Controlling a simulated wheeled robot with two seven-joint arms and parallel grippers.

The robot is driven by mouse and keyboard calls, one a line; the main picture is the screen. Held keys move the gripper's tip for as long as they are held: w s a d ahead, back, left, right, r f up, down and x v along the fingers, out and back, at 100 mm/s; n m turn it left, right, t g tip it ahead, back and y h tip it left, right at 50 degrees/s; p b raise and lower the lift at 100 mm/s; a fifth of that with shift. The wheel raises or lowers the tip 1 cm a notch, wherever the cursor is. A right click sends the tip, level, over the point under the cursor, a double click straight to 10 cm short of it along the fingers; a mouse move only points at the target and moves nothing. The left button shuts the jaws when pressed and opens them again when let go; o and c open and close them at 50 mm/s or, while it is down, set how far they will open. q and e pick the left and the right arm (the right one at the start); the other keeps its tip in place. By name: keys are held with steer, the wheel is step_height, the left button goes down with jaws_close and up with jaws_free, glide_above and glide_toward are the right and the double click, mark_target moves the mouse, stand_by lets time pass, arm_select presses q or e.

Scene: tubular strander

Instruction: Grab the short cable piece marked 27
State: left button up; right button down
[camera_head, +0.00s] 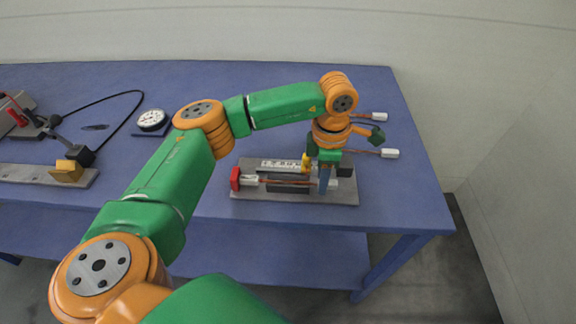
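My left gripper (325,186) points down over the right half of a grey fixture plate (340,198). Its fingers are seen edge-on, so I cannot tell whether they are open or shut. A thin reddish cable piece (285,181) with a white end tag (250,181) lies along the fixture and passes behind or between the fingers. Two more cable pieces lie farther right, with a white tag (379,117) at the back and a white tag (390,153) nearer. No number is readable on any tag, so I cannot tell which is 27. My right gripper is not in view.
The fixture carries a red block (235,179) and a white scale strip (281,165). A round dial gauge (151,120) stands at the table's back left.

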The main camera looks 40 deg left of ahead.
arm_select(q)
jaws_close()
steer(key=shift+r, duration=0.1)
